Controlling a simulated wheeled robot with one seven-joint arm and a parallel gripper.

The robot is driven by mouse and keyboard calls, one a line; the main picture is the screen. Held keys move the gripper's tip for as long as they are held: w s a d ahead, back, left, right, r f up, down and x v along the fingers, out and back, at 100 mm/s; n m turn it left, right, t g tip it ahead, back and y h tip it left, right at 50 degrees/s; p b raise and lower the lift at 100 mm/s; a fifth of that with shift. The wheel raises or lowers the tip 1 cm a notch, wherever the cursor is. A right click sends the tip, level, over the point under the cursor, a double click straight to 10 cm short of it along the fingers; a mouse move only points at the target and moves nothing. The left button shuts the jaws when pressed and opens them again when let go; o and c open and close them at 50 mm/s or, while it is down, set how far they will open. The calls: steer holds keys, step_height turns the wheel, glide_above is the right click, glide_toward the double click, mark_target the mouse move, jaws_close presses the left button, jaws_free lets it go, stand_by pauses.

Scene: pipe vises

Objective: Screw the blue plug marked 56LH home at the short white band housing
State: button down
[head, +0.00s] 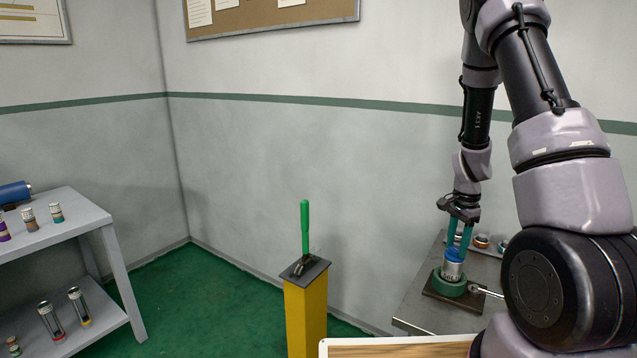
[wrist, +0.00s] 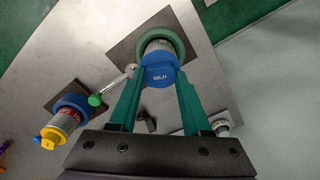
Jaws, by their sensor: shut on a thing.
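The blue plug (wrist: 160,75) has white lettering on its face that ends in LH; the digits are small and look like 56 or 58. It sits at the mouth of a silver-grey housing (wrist: 158,47), which stands upright in a green round vise (wrist: 181,45). In the head view the plug (head: 455,254) shows as a blue top on the housing (head: 452,271). My gripper (wrist: 160,84) comes from above, its teal fingers shut on the plug's sides. It also shows in the head view (head: 457,243). How deep the plug sits is hidden.
A steel bench (head: 415,308) carries the vises. A blue vise (wrist: 80,102) holds a red-labelled housing with a yellow plug (wrist: 52,137). A grey shelf (head: 65,225) with small cylinders stands left, beyond a yellow post (head: 304,315).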

steer(key=n, duration=1.2)
steer(key=shift+n, duration=0.6)
steer(key=n, duration=1.3)
steer(key=shift+c, duration=2.2)
jaws_free()
steer(key=shift+f, duration=0.1)
